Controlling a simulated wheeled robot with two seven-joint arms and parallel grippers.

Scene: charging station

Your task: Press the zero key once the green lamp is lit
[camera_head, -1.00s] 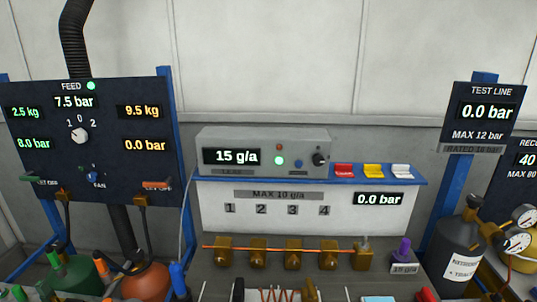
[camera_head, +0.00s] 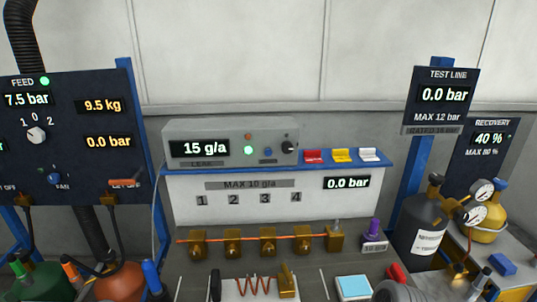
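The leak meter (camera_head: 215,130) stands on the blue shelf behind the bench, its display (camera_head: 200,148) reading 15 g/a. A green lamp (camera_head: 248,150) on its front is lit; a small reddish lamp (camera_head: 248,136) above it looks dim. A small blue key (camera_head: 267,152) sits right of the green lamp, with a label under it too small to read; I cannot confirm it is the zero key. A black knob (camera_head: 289,147) is further right. Neither of my grippers is in view.
Below, a brass manifold (camera_head: 267,243) runs along the bench. A grey nitrogen cylinder (camera_head: 418,225) stands at right, the feed panel (camera_head: 70,170) at left.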

